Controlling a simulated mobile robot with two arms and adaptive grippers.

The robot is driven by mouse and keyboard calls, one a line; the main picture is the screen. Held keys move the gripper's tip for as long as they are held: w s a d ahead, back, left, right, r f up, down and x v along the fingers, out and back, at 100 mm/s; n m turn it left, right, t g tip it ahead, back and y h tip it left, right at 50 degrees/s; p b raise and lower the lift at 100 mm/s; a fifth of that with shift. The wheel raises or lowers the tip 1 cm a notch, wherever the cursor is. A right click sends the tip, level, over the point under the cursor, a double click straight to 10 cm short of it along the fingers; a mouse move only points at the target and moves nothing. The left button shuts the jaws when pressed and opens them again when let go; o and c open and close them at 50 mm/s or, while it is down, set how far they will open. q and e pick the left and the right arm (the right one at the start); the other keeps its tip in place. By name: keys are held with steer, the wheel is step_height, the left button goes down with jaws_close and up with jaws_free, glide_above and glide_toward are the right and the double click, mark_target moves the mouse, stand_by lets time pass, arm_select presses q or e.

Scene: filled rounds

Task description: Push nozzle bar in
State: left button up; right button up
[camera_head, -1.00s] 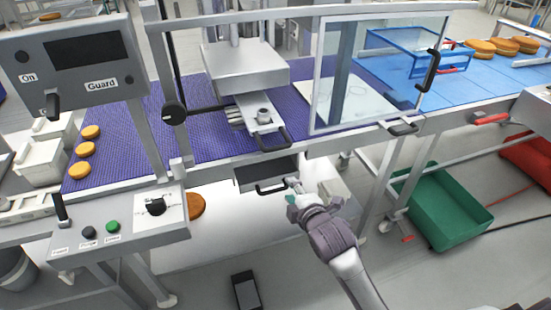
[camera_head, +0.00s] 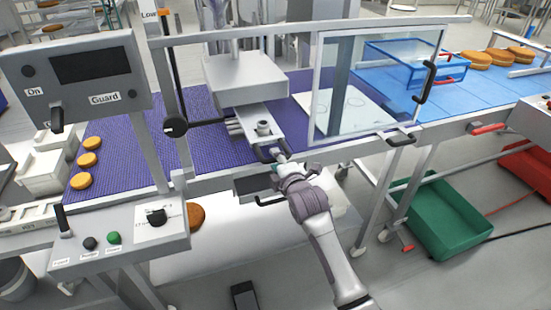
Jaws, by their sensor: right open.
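The nozzle bar (camera_head: 258,118) is a light metal plate with a round fitting on top. It sticks out toward me from under the grey machine head, with a black handle at its front end. My right gripper (camera_head: 279,157) is open at that handle, at its front right side. The gripper partly covers the handle, and I cannot tell whether they touch. My left gripper is not in view.
A dark drawer (camera_head: 254,187) with its own handle is below the nozzle bar. A clear guard panel (camera_head: 375,85) stands to the right. The control panel (camera_head: 118,225) is at the lower left. A green crate (camera_head: 450,215) is on the floor at right.

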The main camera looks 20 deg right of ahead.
steer(key=shift+w+f, duration=0.1)
steer(key=shift+w, duration=0.5)
jaws_close()
